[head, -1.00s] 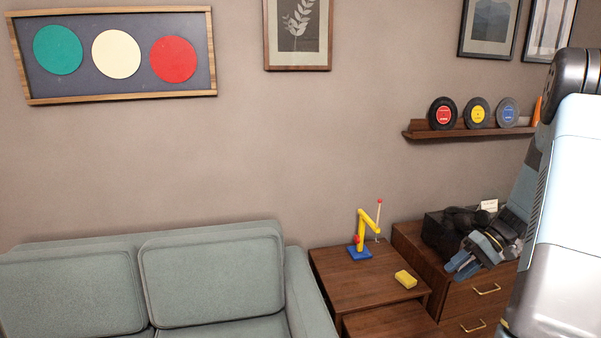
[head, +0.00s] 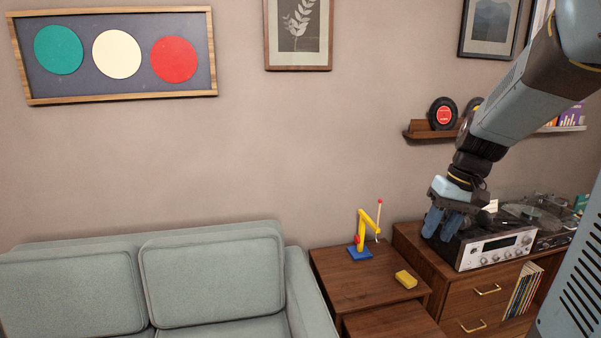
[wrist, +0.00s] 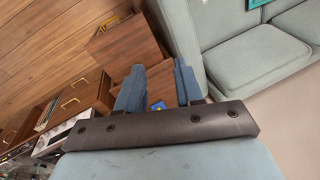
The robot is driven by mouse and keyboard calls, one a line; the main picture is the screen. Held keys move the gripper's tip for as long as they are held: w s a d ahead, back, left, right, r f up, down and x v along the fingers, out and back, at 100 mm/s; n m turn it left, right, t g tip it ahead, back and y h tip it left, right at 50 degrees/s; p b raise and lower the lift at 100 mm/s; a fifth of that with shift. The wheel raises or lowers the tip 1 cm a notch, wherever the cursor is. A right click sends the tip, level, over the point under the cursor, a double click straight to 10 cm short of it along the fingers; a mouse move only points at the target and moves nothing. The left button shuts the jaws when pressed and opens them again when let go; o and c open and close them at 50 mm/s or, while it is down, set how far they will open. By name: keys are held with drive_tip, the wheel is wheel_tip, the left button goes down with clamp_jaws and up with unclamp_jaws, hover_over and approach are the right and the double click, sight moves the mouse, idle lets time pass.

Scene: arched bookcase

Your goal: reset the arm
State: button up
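My gripper (head: 441,224) hangs in the air, pointing down, in front of the left end of the receiver in the head view. Its two blue fingers are apart with nothing held between them. In the wrist view, my gripper (wrist: 160,75) shows the gap between the fingers, with the side table beyond it. My arm reaches in from the right edge of the head view and hides part of the wall shelf.
A wooden side table (head: 345,287) bears a yellow and blue toy crane (head: 362,235) and a yellow block (head: 406,279). A silver receiver (head: 492,250) and a turntable stand on the drawer cabinet (head: 462,297). A grey-green sofa (head: 212,277) is at left. The wall shelf (head: 419,134) holds records.

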drive_tip(key=s+a+r+t+h, duration=0.1)
drive_tip(key=s+a+r+t, duration=0.1)
drive_tip(key=s, duration=0.4)
drive_tip(key=s+a+r+t+h, duration=0.1)
drive_tip(key=s+a+r+t, duration=0.2)
drive_tip(key=s, duration=0.4)
wheel_tip(320, 180, up, 2)
drive_tip(key=shift+s+a+r+h, duration=0.2)
drive_tip(key=shift+a+h, duration=0.2)
drive_tip(key=shift+a, duration=0.15)
